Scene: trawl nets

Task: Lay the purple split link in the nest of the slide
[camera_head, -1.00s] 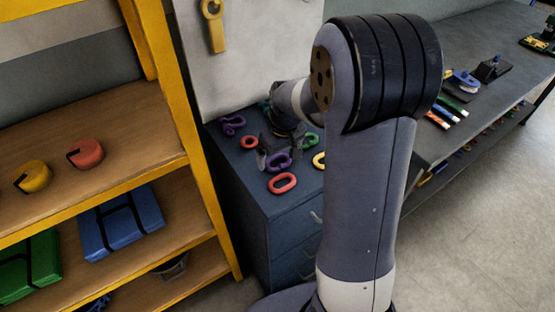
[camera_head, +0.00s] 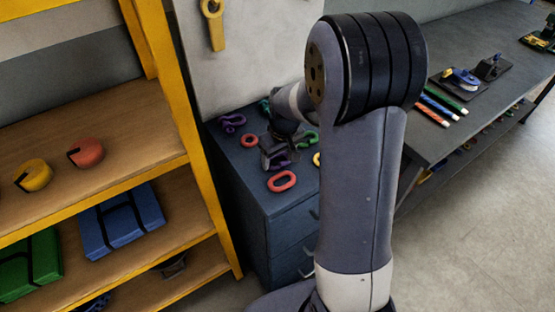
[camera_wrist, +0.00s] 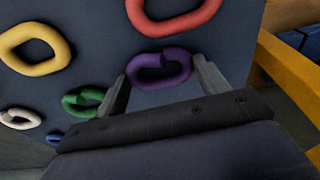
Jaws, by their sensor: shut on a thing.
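The purple split link (camera_wrist: 185,66) is between the two fingers of my gripper (camera_wrist: 160,70) in the wrist view, with a finger against each side. My gripper is shut on it. In the head view my gripper (camera_head: 274,154) is low over the dark blue cabinet top and hides most of the link; whether the link is lifted clear of the top, I cannot tell. A dark fixture with a blue part (camera_head: 462,78) stands on the grey bench at the right; I cannot tell whether it is the slide, and no nest shows clearly.
Loose links lie around my gripper on the cabinet top (camera_head: 262,200): a red one (camera_head: 281,182), a smaller red one (camera_head: 249,140), a purple hook-like one (camera_head: 232,122), a yellow one (camera_wrist: 35,48) and a green one (camera_wrist: 84,102). A yellow-framed shelf (camera_head: 180,120) stands left.

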